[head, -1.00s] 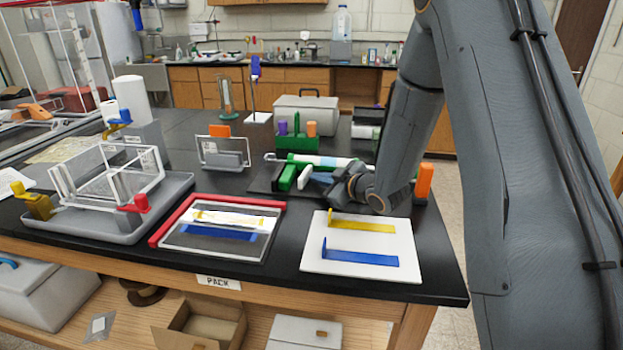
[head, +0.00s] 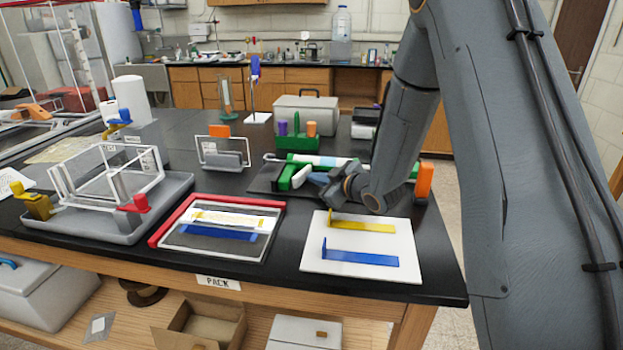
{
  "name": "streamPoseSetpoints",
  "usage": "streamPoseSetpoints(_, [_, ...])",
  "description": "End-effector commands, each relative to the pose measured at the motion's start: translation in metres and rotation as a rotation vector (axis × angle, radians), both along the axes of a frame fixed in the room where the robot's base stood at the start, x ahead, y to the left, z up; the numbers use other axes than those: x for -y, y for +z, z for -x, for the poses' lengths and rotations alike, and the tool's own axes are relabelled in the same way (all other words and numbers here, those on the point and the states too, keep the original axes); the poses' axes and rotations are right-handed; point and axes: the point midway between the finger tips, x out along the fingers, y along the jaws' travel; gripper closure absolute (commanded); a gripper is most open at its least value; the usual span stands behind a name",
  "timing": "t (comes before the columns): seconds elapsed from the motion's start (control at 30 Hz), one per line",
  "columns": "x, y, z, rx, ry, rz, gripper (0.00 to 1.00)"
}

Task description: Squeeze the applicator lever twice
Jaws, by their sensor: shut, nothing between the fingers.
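The applicator (head: 320,160) lies on a dark mat at the back right of the bench. It shows as a white and pale blue tube with green parts. A green upright piece (head: 286,177) and a green and white piece beside it stand at its near side. I cannot tell which piece is the lever. My gripper (head: 319,179) is low over the mat, just right of these pieces. It looks shut and empty. Whether it touches them is too small to tell. My wrist hides part of the applicator's right side.
A white board with a yellow and a blue strip (head: 361,257) lies in front of my gripper. A red-edged tray (head: 165,229) is left of it. An orange block (head: 424,180) stands right of my wrist. A green holder (head: 297,140) stands behind the applicator.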

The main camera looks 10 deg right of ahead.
Motion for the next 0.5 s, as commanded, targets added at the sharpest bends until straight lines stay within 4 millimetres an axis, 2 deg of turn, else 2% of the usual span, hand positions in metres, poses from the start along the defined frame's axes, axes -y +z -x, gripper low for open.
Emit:
streamPoseSetpoints(0.27, [0.0,0.001,0.0,0.001,0.003,0.0,1.0])
streamPoseSetpoints(0.5, [0.011,0.001,0.004,0.001,0.0,-0.001,1.0])
